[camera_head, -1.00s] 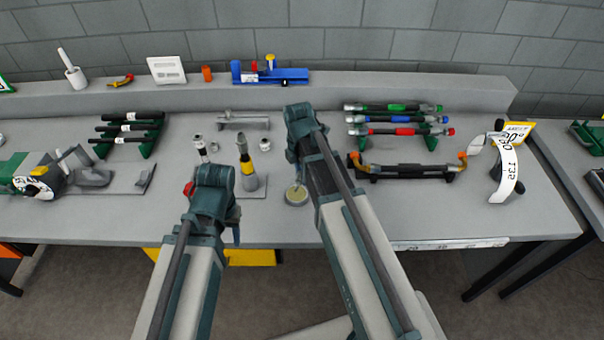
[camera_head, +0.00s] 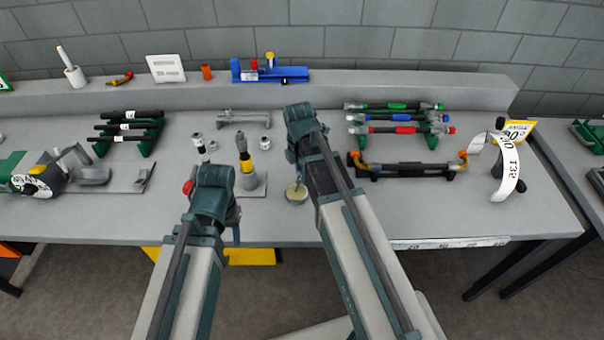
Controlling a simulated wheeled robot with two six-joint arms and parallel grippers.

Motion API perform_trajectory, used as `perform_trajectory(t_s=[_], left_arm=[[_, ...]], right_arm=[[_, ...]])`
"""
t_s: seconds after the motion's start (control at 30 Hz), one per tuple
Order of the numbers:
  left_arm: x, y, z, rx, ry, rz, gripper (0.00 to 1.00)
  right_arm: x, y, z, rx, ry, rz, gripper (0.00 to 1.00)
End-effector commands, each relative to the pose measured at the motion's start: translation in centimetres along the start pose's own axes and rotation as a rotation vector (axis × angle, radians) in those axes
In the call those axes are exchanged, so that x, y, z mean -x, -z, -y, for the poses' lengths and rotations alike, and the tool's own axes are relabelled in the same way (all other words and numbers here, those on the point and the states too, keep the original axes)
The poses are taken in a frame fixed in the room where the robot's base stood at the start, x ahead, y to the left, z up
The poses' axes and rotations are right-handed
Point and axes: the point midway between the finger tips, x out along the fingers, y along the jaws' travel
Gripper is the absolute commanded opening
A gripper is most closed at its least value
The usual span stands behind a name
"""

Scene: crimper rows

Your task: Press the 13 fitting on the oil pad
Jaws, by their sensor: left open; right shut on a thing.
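The oil pad (camera_head: 293,197) is a small round dish with a pale yellowish top, on the bench near the middle. My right gripper (camera_head: 298,172) points down just above it. It is shut on a small fitting, mostly hidden by my wrist, whose lower end seems at the pad; I cannot tell whether it touches, nor read its marking. My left gripper (camera_head: 236,225) is open over the front edge of the bench, largely hidden by its own wrist. Other metal fittings stand behind: one at the left (camera_head: 196,139) and one at the right (camera_head: 265,145).
A post with a yellow band (camera_head: 245,163) stands on a plate between my arms. Hose racks lie left (camera_head: 129,127) and right (camera_head: 397,117). A black bar with orange ends (camera_head: 408,170) lies right of my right arm. A curled white number strip (camera_head: 510,170) stands farther right.

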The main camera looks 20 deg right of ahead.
Motion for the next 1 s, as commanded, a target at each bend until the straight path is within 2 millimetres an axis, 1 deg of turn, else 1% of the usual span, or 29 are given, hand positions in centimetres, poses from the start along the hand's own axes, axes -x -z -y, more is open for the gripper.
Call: perform_trajectory(t_s=[0.53,1.0], left_arm=[[-0.69,0.04,-0.07,0.0,0.0,0.0,0.5],[-0.72,0.04,-0.07,0.0,0.0,0.0,0.5]], right_arm=[[-0.69,0.03,0.0,0.0,0.0,0.0,0.0],[-0.72,0.03,0.0,0.0,0.0,0.0,0.0]])
